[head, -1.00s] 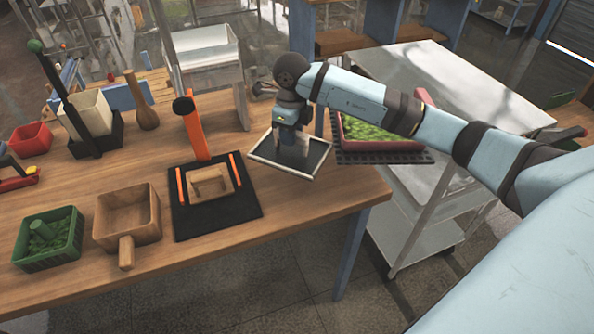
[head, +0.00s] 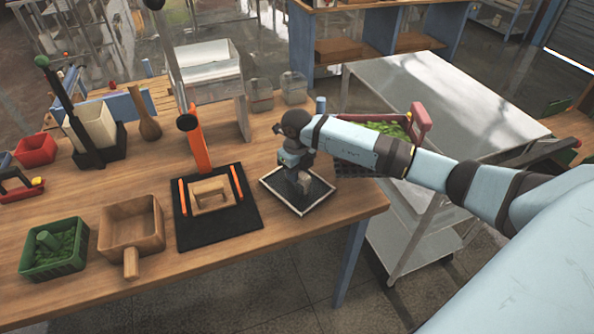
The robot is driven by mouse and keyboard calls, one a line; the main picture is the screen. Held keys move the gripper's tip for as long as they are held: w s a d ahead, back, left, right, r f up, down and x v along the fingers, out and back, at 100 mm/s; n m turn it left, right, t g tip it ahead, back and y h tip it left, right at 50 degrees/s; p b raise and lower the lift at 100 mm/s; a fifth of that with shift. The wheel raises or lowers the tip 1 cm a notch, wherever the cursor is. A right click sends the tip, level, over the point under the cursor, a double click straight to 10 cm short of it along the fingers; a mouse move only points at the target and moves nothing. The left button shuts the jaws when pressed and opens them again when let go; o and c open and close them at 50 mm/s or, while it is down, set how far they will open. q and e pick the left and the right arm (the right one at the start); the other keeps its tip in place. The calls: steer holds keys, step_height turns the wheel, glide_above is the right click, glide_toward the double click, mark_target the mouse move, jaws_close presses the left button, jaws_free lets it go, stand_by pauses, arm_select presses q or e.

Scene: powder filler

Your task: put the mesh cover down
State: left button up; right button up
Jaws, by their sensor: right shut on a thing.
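The mesh cover (head: 317,193) is a dark flat panel with a thin pale frame. It lies flat, at or very near the wooden table's surface, right of the black mat. My right gripper (head: 301,184) is above its middle, pointing down, and is shut on the cover. The fingertips and the grip point are partly hidden by the gripper body. My left gripper is not in view.
Left of the cover is a black mat (head: 245,217) with an orange-handled press (head: 199,147). A red crate of green leaves (head: 386,128) stands behind my right arm. A wooden box (head: 131,222) and a green bin (head: 54,248) are front left. The table's front edge (head: 340,213) is close.

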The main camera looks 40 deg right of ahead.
steer(key=shift+f, duration=0.35)
steer(key=o, duration=0.9)
